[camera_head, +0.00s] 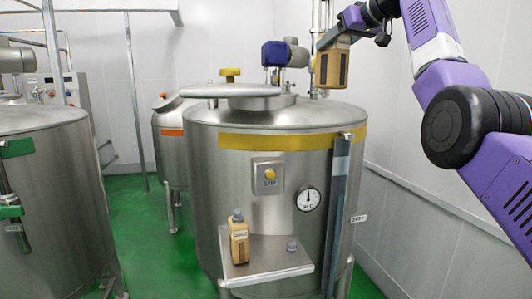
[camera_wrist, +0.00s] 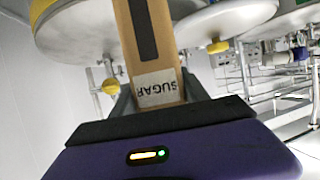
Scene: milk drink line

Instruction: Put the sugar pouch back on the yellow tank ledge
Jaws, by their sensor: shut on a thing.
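My gripper (camera_head: 340,38) is shut on the sugar pouch (camera_head: 332,69), a tan pack with a dark stripe. It holds the pouch above the right rear of the yellow-banded tank's lid. In the wrist view the pouch (camera_wrist: 150,55) has a white label reading SUGAR, and its lower part sits between the fingers. The yellow tank (camera_head: 215,190) is steel with a yellow band. Its ledge (camera_head: 265,268) juts from the front, well below the pouch. The fingertips are partly hidden by the pouch.
Another tan container (camera_head: 239,242) with a grey cap stands on the ledge's left side. A small grey knob (camera_head: 291,246) is at its right. The ledge's middle is clear. A hatch lid (camera_head: 230,91), blue motor (camera_head: 276,54) and pipes rise from the tank top.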

